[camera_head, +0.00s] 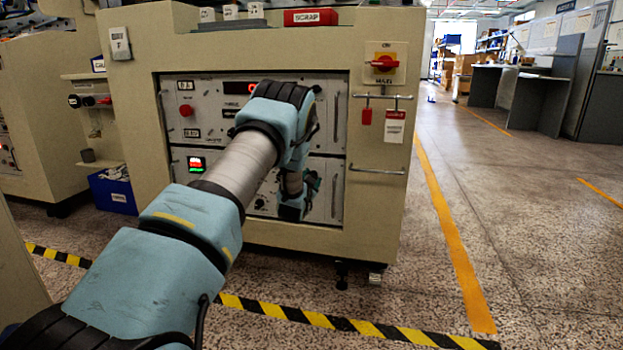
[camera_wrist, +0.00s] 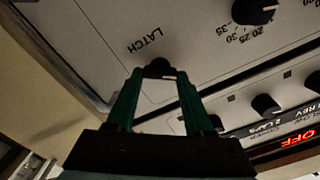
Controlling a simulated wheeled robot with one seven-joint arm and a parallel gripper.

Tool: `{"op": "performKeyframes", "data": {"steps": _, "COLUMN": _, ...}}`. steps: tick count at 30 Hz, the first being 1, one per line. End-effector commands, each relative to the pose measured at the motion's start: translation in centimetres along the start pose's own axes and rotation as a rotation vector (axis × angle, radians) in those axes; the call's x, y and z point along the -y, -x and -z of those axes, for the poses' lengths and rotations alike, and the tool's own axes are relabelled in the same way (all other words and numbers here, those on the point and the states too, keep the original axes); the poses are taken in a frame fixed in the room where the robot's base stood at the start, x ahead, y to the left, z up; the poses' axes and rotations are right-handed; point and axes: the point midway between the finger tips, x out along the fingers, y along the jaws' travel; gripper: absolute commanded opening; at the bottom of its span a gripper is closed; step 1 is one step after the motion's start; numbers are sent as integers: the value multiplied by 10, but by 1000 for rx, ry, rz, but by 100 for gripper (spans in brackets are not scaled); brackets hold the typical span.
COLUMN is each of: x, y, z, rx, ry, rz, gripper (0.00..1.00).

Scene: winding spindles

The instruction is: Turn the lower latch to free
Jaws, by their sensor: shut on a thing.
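In the wrist view, a small dark latch knob (camera_wrist: 158,68) sits on a pale panel beside the printed word LATCH. My gripper (camera_wrist: 158,74) has its two green fingers shut on this knob, one on each side. The knob's pointing direction is too dark to read. In the head view, my arm reaches to the lower panel (camera_head: 324,171) of the beige machine; the latch and fingertips are hidden behind my wrist.
In the head view, a red rotary switch (camera_head: 384,63) and hanging tags (camera_head: 394,127) are at the right. Floor at right is clear.

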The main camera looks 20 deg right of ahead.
Motion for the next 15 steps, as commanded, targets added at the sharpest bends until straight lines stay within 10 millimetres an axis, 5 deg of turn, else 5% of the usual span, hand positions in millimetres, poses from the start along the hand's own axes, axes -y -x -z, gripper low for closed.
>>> {"op": "performKeyframes", "data": {"steps": 15, "x": -4, "y": 0, "z": 0, "rx": -2, "ry": -492, "rz": -2, "gripper": 0}}
